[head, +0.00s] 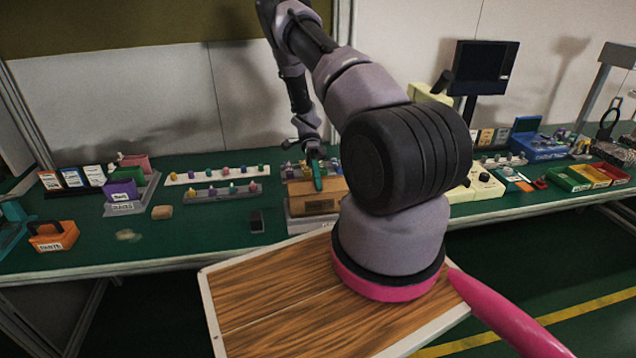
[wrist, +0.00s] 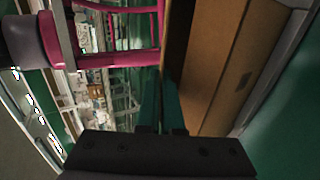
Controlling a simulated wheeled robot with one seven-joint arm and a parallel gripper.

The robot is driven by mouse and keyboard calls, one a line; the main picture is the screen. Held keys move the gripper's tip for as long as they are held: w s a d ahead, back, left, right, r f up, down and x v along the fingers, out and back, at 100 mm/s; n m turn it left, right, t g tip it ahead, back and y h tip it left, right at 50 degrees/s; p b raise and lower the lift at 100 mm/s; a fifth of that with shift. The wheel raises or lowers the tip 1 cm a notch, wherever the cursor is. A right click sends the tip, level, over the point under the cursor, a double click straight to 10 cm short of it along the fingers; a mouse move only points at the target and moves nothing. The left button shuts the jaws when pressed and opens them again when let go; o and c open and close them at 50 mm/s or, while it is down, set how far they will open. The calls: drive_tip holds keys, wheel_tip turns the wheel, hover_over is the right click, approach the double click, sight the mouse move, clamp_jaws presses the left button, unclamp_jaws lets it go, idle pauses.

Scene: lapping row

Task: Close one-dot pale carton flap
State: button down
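A tan-brown carton (head: 314,205) stands on the green bench in the middle of the head view, partly behind my arm. In the wrist view its brown side (wrist: 228,65) fills the right. A darker brown panel edge (wrist: 178,45) rises just beyond my fingers; I cannot tell if it is the flap. No dot mark is readable. My gripper (head: 318,176) has teal fingers and points down over the carton's top.
Racks of coloured pegs (head: 222,190) lie left of the carton, and a small dark block (head: 257,221) is on the bench nearby. An orange bin (head: 53,236) is at far left. A pale machine (head: 478,187) stands to the right, partly behind my arm.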

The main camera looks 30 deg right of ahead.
idle(0.5)
drive_tip(key=c, duration=1.1)
unclamp_jaws()
drive_tip(key=shift+o, duration=0.2)
